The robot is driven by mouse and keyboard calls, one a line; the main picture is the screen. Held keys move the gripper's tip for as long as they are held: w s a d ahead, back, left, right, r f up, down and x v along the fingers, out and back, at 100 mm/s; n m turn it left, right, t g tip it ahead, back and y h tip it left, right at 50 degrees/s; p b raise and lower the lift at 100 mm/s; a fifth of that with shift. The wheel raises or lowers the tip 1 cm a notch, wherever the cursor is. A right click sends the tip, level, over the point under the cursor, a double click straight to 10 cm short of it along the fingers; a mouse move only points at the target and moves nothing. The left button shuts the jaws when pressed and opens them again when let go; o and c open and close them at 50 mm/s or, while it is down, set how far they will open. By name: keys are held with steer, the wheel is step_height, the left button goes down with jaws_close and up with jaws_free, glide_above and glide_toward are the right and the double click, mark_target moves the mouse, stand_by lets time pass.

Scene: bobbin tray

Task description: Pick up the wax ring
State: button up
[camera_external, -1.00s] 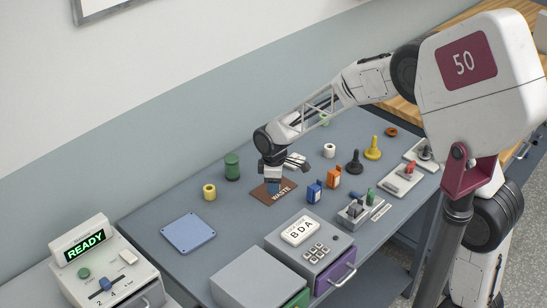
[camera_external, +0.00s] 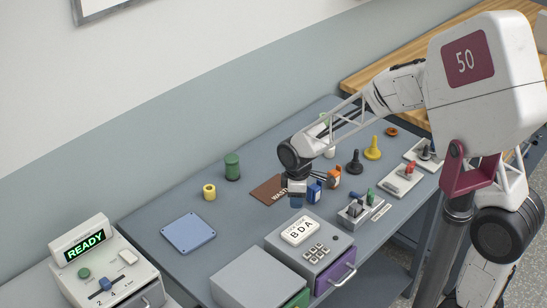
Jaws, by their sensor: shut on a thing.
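My gripper (camera_external: 297,193) is over the table beside the blue bottle-like item, pointing down and shut on a small blue-grey thing (camera_external: 296,203). That thing is mostly hidden by the fingers, and I cannot tell its kind. A brown-orange ring (camera_external: 391,132) lies flat at the far right of the table, well away from the gripper; it looks most like the wax ring. A yellow hollow cylinder (camera_external: 209,192) stands left of the gripper. A white hollow cylinder (camera_external: 329,153) is partly hidden behind my arm.
The brown WASTE mat (camera_external: 266,190) is just left of the gripper. Blue (camera_external: 314,193) and orange (camera_external: 334,178) items stand close on the right. The table between pad and mat is clear.

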stand_by(0.8)
steer(key=s+a+r+n, duration=0.1)
steer(key=a, duration=0.8)
steer(key=s+a+r, duration=0.1)
steer(key=s+a, duration=0.1)
steer(key=a, duration=0.7)
step_height(320, 180, up, 2)
steer(key=n, duration=0.1)
glide_above(180, 239)
steer(key=shift+f, duration=0.15)
steer(key=shift+f, duration=1.85)
steer(key=shift+f, duration=2)
